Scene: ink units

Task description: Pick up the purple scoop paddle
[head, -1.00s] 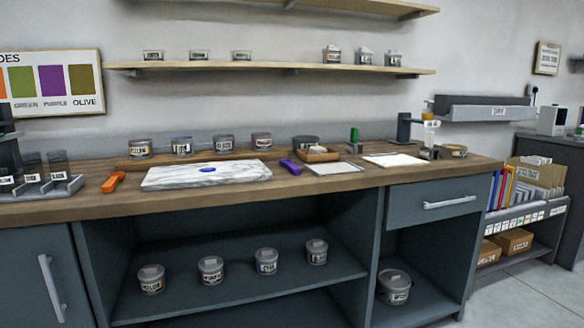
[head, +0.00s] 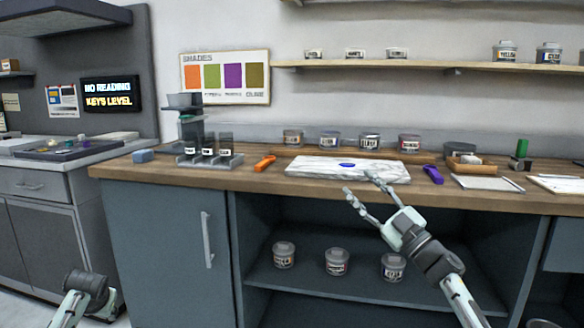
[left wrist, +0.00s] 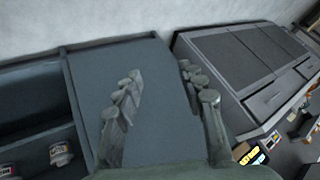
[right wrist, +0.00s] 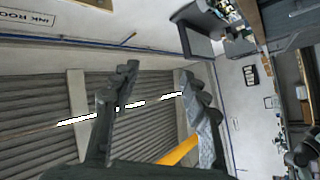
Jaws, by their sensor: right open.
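The purple scoop paddle (head: 433,173) lies on the wooden worktop, just right of the white marble slab (head: 310,167). My right gripper (head: 358,183) is open and empty, in front of the worktop edge. In the head view it is left of the paddle and clearly apart from it. In the right wrist view its spread fingers (right wrist: 158,82) face a slatted shutter and the room, with no paddle between them. My left gripper (left wrist: 160,78) is open and empty in the left wrist view, facing a dark cabinet front. In the head view only part of my left arm shows.
An orange scoop paddle (head: 265,163) lies left of the slab. A rack of dark jars (head: 208,158) stands further left. Several ink tins line the back. A wooden tray (head: 463,165) and a pale sheet (head: 487,183) are right of the purple paddle. Open shelving is below.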

